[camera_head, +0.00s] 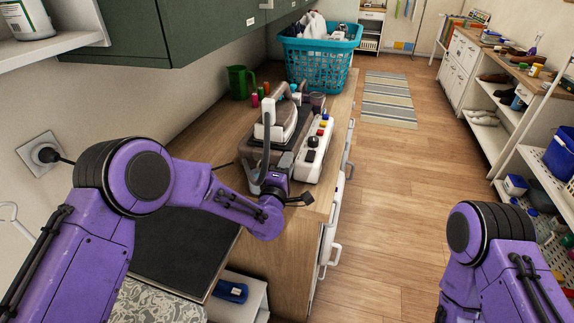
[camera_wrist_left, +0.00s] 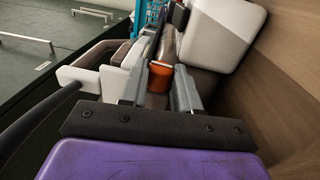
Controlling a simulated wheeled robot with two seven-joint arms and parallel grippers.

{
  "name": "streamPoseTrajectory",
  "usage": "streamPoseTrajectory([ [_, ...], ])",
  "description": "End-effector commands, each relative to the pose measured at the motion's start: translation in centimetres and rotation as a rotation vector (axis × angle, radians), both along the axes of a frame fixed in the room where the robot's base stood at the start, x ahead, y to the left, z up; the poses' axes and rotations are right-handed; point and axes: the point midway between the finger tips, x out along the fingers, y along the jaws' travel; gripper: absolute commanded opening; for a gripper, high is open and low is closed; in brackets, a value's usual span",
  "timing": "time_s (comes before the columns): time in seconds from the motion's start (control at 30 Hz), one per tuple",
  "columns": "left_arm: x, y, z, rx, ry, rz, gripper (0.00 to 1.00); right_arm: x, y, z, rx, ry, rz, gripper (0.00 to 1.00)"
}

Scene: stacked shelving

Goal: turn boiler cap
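My left gripper (camera_head: 283,165) is low at the near end of the station. In the left wrist view an orange cap-like part (camera_wrist_left: 160,77) lies between the two parted fingers of my left gripper (camera_wrist_left: 161,85). I take it to be the boiler cap; it is hidden in the head view. I cannot tell whether the fingers touch it. My right arm (camera_head: 490,255) is over the floor at the right, and its gripper is out of view.
A white panel with knobs (camera_head: 313,148) is beside the station on the right. A green mug (camera_head: 240,82), small bottles and a turquoise laundry basket (camera_head: 318,58) stand farther back. Green cabinets (camera_head: 200,22) hang above.

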Motion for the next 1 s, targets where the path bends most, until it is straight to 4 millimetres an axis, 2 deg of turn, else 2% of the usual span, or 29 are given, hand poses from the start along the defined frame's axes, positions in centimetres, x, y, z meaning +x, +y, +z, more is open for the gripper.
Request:
streamPoseTrajectory([
  [0.03,0.0,0.1,0.6,0.004,0.024,0.003,0.01,0.0,0.0,1.0,0.000,0.000,0.000,0.43],
  [0.13,0.0,0.1,0.8,0.016,0.085,0.001,0.01,0.0,0.0,2.2,0.000,0.000,0.000,0.43],
  [0.47,0.0,0.0,0.2,0.021,0.114,0.000,0.01,0.0,0.0,2.2,0.000,0.000,0.000,0.43],
  [0.5,0.0,0.0,0.3,0.021,0.114,0.000,0.41,0.0,0.0,2.2,0.000,0.000,0.000,0.43],
  [0.83,-0.3,0.0,0.2,0.023,0.115,-0.001,0.42,0.0,0.0,2.0,0.000,0.000,0.000,0.43],
  [0.93,-1.4,0.3,0.1,0.022,0.114,-0.001,0.42,0.0,0.0,1.5,0.000,0.000,0.000,0.43],
  [1.0,-2.9,0.5,0.0,0.023,0.115,-0.002,0.42,0.0,0.0,0.9,0.000,0.000,0.000,0.43],
])
